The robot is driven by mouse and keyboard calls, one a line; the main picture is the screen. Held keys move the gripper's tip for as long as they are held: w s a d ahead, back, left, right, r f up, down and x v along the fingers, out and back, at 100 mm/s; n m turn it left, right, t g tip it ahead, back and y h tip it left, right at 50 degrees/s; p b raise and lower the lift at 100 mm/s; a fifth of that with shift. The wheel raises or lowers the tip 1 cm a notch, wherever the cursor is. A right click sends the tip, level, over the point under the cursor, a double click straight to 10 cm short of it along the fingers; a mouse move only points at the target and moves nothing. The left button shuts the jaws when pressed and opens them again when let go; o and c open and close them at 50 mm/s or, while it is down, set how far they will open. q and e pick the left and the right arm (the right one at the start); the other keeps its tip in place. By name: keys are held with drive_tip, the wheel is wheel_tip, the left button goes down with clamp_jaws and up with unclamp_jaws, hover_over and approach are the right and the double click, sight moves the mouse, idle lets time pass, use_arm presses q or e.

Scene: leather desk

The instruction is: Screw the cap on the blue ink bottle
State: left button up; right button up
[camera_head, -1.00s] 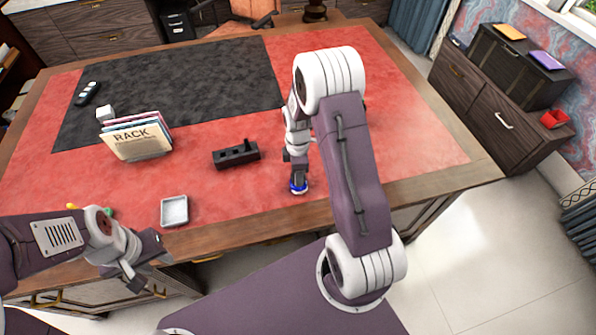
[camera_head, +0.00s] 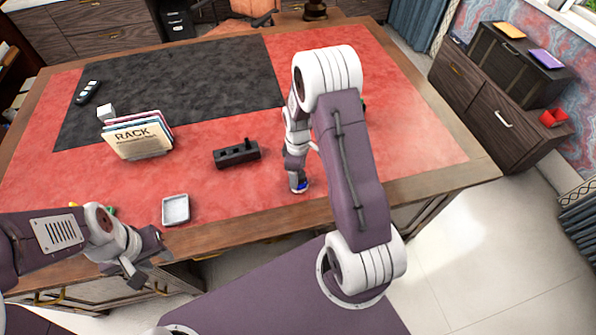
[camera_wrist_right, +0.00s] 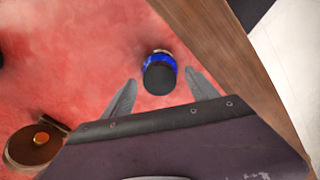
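The blue ink bottle (camera_head: 301,187) stands near the front edge of the desk, just below my right gripper (camera_head: 297,177). In the right wrist view the bottle shows as a blue ring with a dark, round top (camera_wrist_right: 159,77) that looks like the cap; how far it is screwed on cannot be told. My right gripper (camera_wrist_right: 161,95) is open, its two fingers on either side of the bottle with gaps to it. My left gripper (camera_head: 148,272) looks open and empty, in front of the desk's edge at the lower left.
A small square tray (camera_head: 175,209) lies left of the bottle. A black holder (camera_head: 236,154) and a folder rack (camera_head: 139,136) stand further back. A brown round thing with an orange top (camera_wrist_right: 40,143) is lower left in the right wrist view.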

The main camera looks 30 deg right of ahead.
wheel_tip(320, 180, up, 9)
idle(0.5)
